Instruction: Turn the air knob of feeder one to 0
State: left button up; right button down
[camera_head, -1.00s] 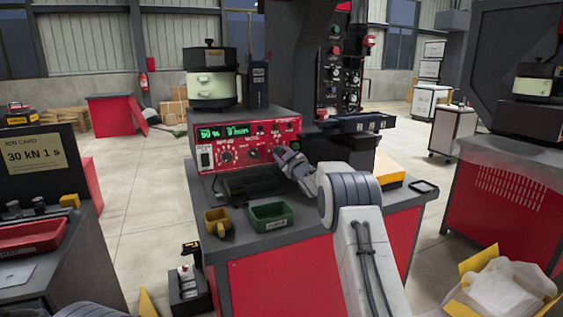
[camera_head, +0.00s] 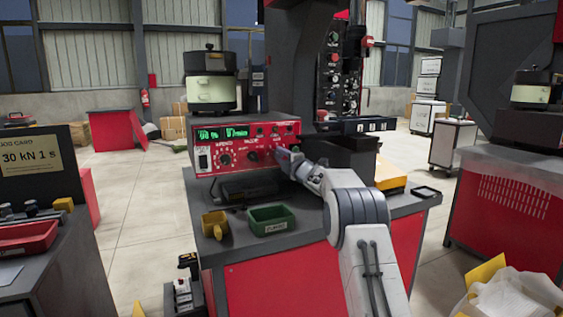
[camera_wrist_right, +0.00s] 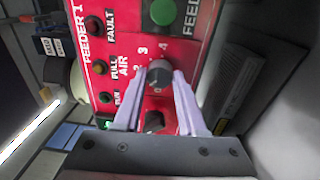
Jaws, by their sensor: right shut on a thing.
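The red feeder panel (camera_head: 235,146) with a green display stands on the bench at mid-height in the head view. In the right wrist view its face (camera_wrist_right: 115,20) reads FEEDER 1. The dark round air knob (camera_wrist_right: 161,71) sits beside the word AIR, with the numbers 2, 3 and 4 around it. My right gripper (camera_wrist_right: 161,80) is shut on this knob, one finger on each side. In the head view the right gripper (camera_head: 290,160) is at the panel's right end and hides the knob. The knob's pointer is hard to read. My left gripper is out of view.
Another dark knob (camera_wrist_right: 153,122) lies between my fingers, nearer the palm. A yellow cup (camera_head: 214,224) and a green bin (camera_head: 271,219) stand on the bench in front of the panel. The bowl feeder (camera_head: 210,92) is above the panel.

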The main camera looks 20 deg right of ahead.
jog(key=n+b, duration=0.1)
jog(key=n, duration=0.4)
jog(key=shift+f+n, duration=0.1)
jog(key=shift+n, duration=0.3)
jog(key=shift+b, duration=0.3)
jog(key=shift+c, duration=2.4)
grip_release()
jog(key=shift+s+d+b, duration=0.1)
jog(key=shift+s+b, duration=0.35)
jog(key=shift+s, duration=0.2)
jog(key=s+b, duration=0.2)
jog(key=s, duration=0.7)
jog(key=shift+d, duration=0.4)
